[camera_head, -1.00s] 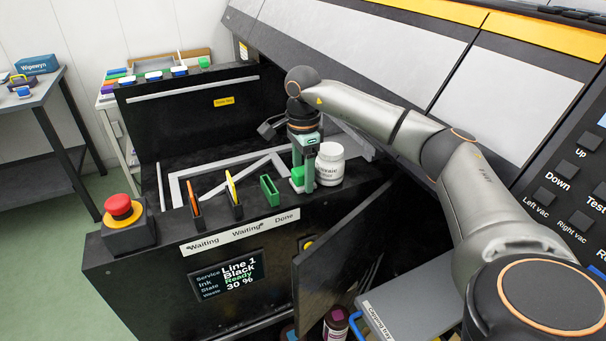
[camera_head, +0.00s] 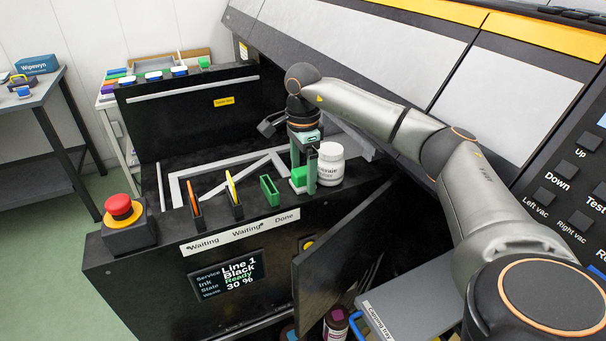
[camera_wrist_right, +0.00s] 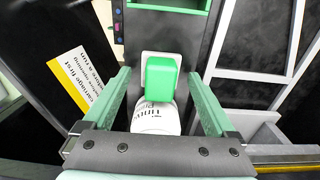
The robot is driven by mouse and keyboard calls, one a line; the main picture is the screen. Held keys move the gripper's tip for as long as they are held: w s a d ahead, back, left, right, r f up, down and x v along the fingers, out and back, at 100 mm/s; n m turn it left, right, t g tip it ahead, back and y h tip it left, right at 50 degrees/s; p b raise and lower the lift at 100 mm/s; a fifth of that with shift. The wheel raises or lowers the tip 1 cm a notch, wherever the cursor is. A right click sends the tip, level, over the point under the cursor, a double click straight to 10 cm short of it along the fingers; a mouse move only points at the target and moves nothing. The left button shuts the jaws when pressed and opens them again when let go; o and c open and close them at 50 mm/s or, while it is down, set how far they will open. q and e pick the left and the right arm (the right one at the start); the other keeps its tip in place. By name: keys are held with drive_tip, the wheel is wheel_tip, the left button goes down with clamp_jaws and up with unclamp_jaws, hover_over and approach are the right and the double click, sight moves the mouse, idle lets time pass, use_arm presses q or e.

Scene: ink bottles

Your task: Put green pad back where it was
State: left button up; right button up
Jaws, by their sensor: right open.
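The green pad (camera_head: 299,175) is a small green block on a white base, standing on the black cabinet top to the right of the green holder. In the right wrist view the green pad (camera_wrist_right: 161,79) lies between the fingers of my right gripper (camera_wrist_right: 158,82), with gaps on both sides. My right gripper (camera_head: 304,182) points down over the pad, open. A white lidded bottle (camera_head: 330,165) stands close beside it; its labelled side (camera_wrist_right: 155,119) shows below the pad in the wrist view. My left gripper is out of view.
Orange (camera_head: 194,200) and yellow (camera_head: 232,190) cards stand in black holders, beside an empty-looking green holder (camera_head: 270,190). A red emergency button (camera_head: 119,207) is at the left corner. An open black door (camera_head: 345,250) stands in front, below the gripper.

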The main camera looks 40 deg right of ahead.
sight(303, 170)
wheel_tip(303, 170, up, 12)
drive_tip(key=p, duration=0.1)
drive_tip(key=shift+f, duration=0.2)
